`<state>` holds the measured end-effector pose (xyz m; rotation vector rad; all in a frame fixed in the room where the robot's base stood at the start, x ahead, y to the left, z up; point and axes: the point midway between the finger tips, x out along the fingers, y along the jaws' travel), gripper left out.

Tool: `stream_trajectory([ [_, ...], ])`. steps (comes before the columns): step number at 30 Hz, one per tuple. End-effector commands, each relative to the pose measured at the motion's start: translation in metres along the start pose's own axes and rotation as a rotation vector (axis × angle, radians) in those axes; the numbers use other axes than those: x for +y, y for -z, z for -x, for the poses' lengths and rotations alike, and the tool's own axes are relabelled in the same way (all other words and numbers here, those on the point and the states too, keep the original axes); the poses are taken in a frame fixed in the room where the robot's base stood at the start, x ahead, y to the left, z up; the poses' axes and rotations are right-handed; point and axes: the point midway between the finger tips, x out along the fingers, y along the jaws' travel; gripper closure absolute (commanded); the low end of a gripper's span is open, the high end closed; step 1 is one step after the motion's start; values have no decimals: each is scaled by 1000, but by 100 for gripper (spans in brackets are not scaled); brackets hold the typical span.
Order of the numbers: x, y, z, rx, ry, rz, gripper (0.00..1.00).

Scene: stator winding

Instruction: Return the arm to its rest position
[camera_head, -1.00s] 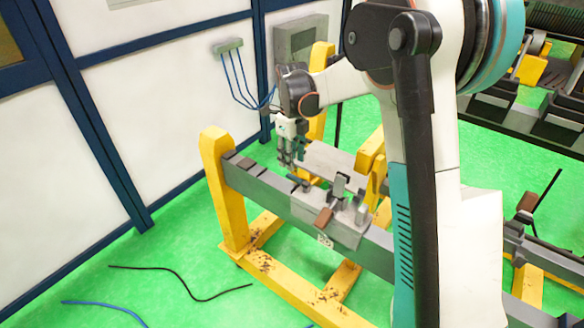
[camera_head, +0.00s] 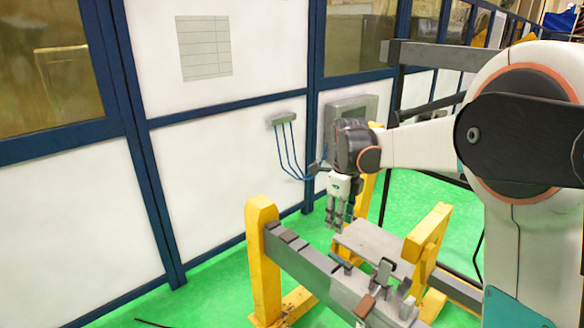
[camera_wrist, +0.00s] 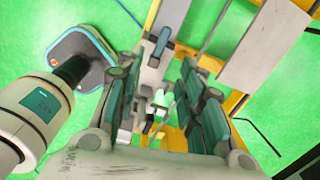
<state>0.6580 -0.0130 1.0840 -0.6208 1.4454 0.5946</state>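My gripper (camera_head: 340,222) is in the middle of the head view, pointing down above the left part of the grey workbench fixture, near its flat grey plate (camera_head: 372,244). In the wrist view, my gripper (camera_wrist: 160,92) has its two teal-padded fingers spread well apart. I see nothing held between them; the fixture and green floor show beyond. My arm reaches in from the right of the head view, with its forearm nearly level.
The grey beam (camera_head: 305,268) with clamps rests on yellow supports (camera_head: 262,262). A white panelled wall (camera_head: 225,180) with blue posts stands behind. A grey wall box (camera_head: 350,108) and cables (camera_head: 287,150) are near my wrist. Green floor lies around.

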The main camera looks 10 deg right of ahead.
Motion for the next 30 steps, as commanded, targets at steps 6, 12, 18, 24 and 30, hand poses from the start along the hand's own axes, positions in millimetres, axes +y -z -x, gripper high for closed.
stream_trajectory([
  [6,38,34,41,-54,84,400,65],
  [12,75,68,66,-75,186,787,65],
  [18,113,103,79,-59,303,1169,65],
  [24,150,137,79,0,429,1545,65],
  [30,184,169,68,105,555,1907,65],
])
